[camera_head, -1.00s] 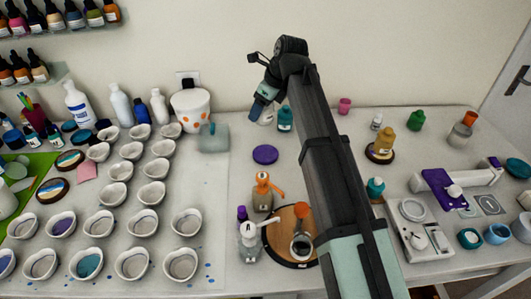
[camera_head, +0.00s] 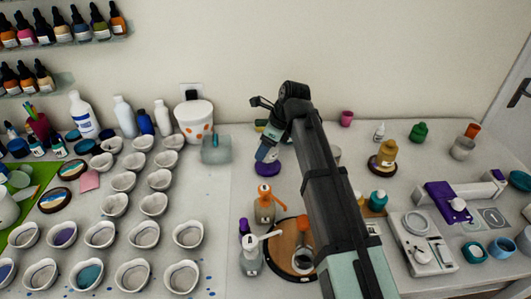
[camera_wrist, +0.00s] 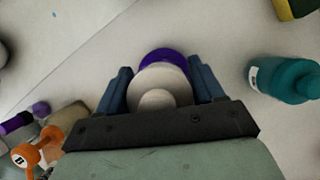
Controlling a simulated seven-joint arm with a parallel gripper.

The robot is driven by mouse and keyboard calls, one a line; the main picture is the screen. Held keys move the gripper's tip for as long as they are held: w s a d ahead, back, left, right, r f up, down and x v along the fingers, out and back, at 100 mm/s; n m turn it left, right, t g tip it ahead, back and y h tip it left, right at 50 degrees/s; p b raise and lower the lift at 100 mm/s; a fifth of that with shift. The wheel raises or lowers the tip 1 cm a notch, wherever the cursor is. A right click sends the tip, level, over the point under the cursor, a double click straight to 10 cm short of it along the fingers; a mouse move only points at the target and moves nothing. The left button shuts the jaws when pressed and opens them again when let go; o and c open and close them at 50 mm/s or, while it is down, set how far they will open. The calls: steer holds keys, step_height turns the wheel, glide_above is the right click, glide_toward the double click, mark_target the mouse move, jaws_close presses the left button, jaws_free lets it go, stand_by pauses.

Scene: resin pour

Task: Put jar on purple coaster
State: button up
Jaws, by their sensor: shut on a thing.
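The jar (camera_wrist: 158,88) shows in the wrist view as a pale, round, cream-coloured top between my two blue fingers. My gripper (camera_wrist: 160,90) is shut on it. The purple coaster (camera_wrist: 163,56) shows as a purple disc just beyond the jar, partly covered by it. In the head view my gripper (camera_head: 267,154) is right over the purple coaster (camera_head: 268,169), whose lower edge shows below the fingers. The jar is mostly hidden there by the gripper. I cannot tell whether the jar touches the coaster or hangs just above it.
A teal bottle (camera_wrist: 290,79) stands to the right in the wrist view. An orange pump bottle (camera_head: 265,205) and a round wooden board (camera_head: 282,262) are in front of the coaster. A translucent container (camera_head: 216,149) stands to the left, beside rows of white cups.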

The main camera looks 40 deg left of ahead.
steer(key=shift+f, duration=1.4)
steer(key=o, duration=1.3)
steer(key=shift+f, duration=0.1)
steer(key=v, duration=1.2)
